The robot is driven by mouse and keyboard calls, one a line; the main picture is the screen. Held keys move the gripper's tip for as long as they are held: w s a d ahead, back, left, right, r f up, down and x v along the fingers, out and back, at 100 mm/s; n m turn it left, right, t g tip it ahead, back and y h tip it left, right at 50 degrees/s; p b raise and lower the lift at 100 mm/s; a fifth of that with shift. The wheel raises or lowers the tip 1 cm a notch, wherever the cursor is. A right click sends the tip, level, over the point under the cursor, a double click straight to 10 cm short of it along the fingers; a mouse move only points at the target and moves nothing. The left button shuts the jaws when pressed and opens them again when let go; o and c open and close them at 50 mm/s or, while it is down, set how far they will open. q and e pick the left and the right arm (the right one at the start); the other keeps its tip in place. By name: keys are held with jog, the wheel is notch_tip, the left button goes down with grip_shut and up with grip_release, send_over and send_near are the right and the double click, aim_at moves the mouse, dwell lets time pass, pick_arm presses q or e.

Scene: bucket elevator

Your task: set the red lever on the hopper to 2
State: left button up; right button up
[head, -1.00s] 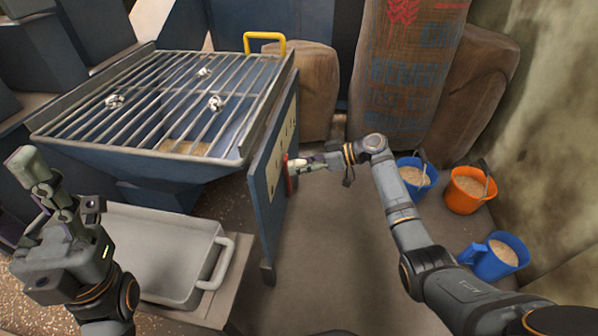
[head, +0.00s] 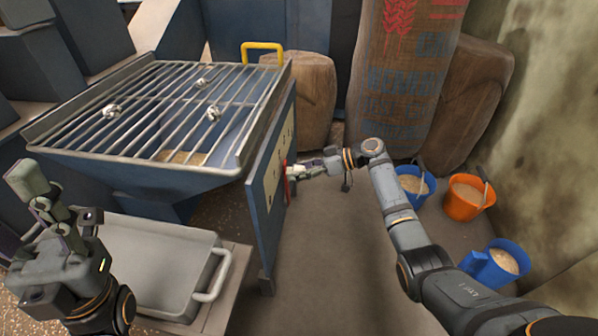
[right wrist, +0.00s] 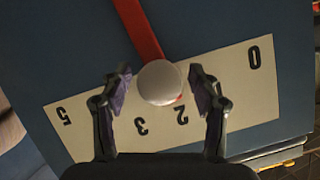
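The hopper (head: 130,173) with a grate on top stands at the left. A red lever (right wrist: 140,30) is on its right side panel (head: 266,215); it also shows in the head view (head: 287,187). The lever ends in a round white knob (right wrist: 160,83) over a pale number scale (right wrist: 225,70). 0, 2, 3 and 5 are readable, upside down. The lever lines up close to 2, but the knob hides its exact mark. My right gripper (right wrist: 161,90) is open around the knob, with gaps on both sides. My left gripper (head: 42,195) is away from the hopper.
A grey tray (head: 140,262) with handles sits on a stand below the hopper. Sacks (head: 405,80) stand behind. The floor between hopper and buckets is clear.

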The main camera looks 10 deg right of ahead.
jog(key=shift+d, duration=0.1)
jog(key=v, duration=1.1)
jog(key=shift+s+d+r, duration=0.15)
jog(key=shift+d+r, duration=0.1)
jog(key=shift+d, duration=0.1)
